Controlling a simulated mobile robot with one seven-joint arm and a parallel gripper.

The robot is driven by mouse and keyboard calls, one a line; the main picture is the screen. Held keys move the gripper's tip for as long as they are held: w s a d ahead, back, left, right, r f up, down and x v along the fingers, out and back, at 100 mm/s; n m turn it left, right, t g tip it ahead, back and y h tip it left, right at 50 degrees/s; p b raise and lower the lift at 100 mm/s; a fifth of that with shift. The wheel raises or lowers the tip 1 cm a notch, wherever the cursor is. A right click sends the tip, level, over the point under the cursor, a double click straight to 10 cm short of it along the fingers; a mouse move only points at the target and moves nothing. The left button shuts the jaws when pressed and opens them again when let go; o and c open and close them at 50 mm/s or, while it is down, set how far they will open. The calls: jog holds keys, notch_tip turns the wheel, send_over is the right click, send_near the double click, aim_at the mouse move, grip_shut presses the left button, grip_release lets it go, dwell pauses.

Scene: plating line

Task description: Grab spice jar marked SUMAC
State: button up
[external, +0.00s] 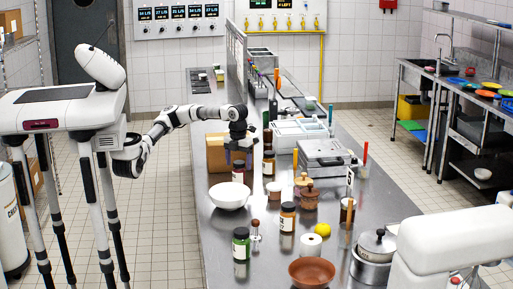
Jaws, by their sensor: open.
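My gripper (239,153) is open and points down over the counter, in front of a brown box. A dark jar with a pale label (238,174) stands just below it in the picture; I cannot tell whether they touch. A jar with an orange-brown body and dark lid (269,165) stands to the right of the gripper. An orange jar (287,218) and a green jar (241,245) stand nearer the camera. The label writing is too small to read, so I cannot tell which jar is marked SUMAC.
A white bowl (230,196) stands close in front of the dark jar. The brown box (216,153) is behind the gripper. A brown bowl (311,273), a yellow fruit (323,230), a paper roll (311,245) and a lidded pot (374,258) crowd the near counter.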

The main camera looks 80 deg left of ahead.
aim_at(239, 171)
jog(key=f+p, duration=0.1)
jog(key=f, duration=0.4)
jog(key=shift+w+a+p, duration=0.2)
jog(key=shift+p, duration=0.2)
jog(key=shift+c, duration=0.5)
